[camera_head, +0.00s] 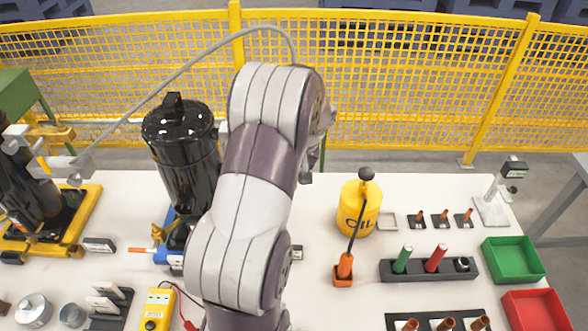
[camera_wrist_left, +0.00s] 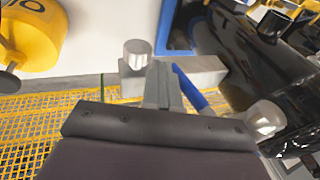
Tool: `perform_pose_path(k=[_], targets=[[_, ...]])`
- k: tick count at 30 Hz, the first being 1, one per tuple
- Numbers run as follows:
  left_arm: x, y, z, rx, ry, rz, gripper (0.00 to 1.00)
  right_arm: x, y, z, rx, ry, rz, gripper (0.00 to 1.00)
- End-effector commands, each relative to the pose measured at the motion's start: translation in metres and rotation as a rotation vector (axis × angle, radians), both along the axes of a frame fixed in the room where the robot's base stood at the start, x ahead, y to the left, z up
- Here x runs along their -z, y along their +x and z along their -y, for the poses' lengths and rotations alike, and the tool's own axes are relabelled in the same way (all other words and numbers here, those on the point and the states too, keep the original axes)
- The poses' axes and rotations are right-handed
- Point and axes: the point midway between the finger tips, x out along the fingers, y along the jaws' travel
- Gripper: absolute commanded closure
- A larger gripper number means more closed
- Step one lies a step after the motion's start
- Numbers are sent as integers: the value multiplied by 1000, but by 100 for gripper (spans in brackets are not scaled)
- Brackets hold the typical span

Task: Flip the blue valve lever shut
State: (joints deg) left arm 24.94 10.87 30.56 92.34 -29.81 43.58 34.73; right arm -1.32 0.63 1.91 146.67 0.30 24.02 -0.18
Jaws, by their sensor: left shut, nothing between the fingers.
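The blue valve lever (camera_wrist_left: 188,86) shows in the left wrist view as a slanted bar against a grey metal valve body (camera_wrist_left: 208,72). The valve sits beside the glossy black compressor tank (camera_wrist_left: 245,50). The tank also stands left of my arm in the head view (camera_head: 188,165), where the lever is hidden. My left gripper (camera_wrist_left: 163,82) is shut and empty. Its fingertips are immediately left of the lever in the wrist picture; I cannot tell whether they touch it. My arm hides most of that gripper in the head view. My right gripper is not in view.
A yellow oil can (camera_head: 352,220) stands right of my arm. A grey hose (camera_head: 160,88) arches over the tank to the left. A second machine on a yellow pallet (camera_head: 85,205) is far left. Green (camera_head: 513,260) and red (camera_head: 535,310) trays are right. A yellow fence (camera_head: 420,75) runs behind.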

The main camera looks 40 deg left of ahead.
Motion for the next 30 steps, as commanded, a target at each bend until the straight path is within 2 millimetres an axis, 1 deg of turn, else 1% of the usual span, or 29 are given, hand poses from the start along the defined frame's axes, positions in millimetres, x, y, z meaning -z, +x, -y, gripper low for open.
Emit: perform_pose_path(k=[1, 7, 13, 30], targets=[[5, -3, -1, 1, 16, -13, 100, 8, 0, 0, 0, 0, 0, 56], [4, -13, -3, 1, 61, -51, 100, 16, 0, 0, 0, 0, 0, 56], [3, -16, -5, 0, 79, -65, 100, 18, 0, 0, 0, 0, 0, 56], [2, -16, -5, 0, 80, -66, 100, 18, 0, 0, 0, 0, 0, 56]])
